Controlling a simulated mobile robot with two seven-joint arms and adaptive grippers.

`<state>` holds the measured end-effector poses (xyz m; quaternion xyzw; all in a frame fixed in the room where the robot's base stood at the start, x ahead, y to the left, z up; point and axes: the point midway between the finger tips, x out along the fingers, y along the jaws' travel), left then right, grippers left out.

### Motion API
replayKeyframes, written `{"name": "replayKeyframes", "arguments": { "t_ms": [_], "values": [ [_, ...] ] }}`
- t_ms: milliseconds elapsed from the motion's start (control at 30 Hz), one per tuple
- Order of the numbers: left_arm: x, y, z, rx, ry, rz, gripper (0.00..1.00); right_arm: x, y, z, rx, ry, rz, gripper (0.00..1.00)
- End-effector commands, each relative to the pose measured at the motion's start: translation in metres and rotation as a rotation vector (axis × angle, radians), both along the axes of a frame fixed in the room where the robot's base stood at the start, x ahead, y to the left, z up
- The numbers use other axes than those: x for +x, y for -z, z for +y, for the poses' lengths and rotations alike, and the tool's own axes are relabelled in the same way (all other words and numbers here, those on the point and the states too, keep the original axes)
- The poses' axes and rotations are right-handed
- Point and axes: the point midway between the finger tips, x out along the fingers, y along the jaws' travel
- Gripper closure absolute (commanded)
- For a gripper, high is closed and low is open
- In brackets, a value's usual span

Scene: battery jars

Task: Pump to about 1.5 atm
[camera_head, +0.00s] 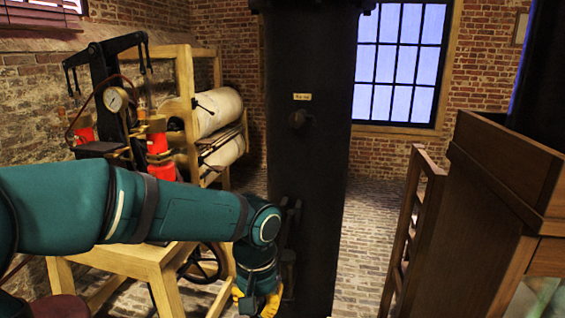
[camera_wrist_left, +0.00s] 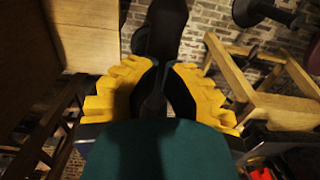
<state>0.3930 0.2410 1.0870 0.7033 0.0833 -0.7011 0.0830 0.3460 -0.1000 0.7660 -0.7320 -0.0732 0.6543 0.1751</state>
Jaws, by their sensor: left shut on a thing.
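The pump stands at the left in the head view, with a black rocking beam (camera_head: 104,50), red cylinders (camera_head: 157,145) and a round white-faced pressure gauge (camera_head: 115,98). The gauge's needle is too small to read. My left arm passes in front of the pump's lower part. My left gripper (camera_head: 258,300) has yellow fingers and points down beside the dark column. In the left wrist view my left gripper (camera_wrist_left: 160,68) is shut on a dark handle (camera_wrist_left: 153,95); what the handle joins to cannot be told. My right gripper is not in view.
A tall black column (camera_head: 308,150) with a small label stands in the middle. A wooden frame (camera_head: 165,262) and a rack of pale rolls (camera_head: 220,108) are at the left. Wooden furniture (camera_head: 500,165) and a railing (camera_head: 412,220) stand at the right. Brick floor (camera_head: 362,185) shows between.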

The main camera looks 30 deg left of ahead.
Motion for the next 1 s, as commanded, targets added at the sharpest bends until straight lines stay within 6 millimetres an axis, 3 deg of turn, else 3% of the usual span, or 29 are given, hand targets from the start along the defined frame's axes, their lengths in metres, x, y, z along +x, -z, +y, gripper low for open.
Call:
{"name": "replayKeyframes", "arguments": {
  "t_ms": [100,267,767,1000],
  "values": [
    [-0.001,0.024,0.0,0.0,0.0,0.006,1.0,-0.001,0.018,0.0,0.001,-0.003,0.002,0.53],
    [-0.001,0.011,0.0,0.0,0.0,0.005,1.0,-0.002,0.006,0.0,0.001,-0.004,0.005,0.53],
    [-0.001,-0.076,0.0,-0.001,0.0,0.004,1.0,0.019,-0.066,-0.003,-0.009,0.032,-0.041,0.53],
    [-0.001,-0.119,-0.001,-0.001,0.0,0.004,1.0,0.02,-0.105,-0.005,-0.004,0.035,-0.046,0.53]
  ]
}}
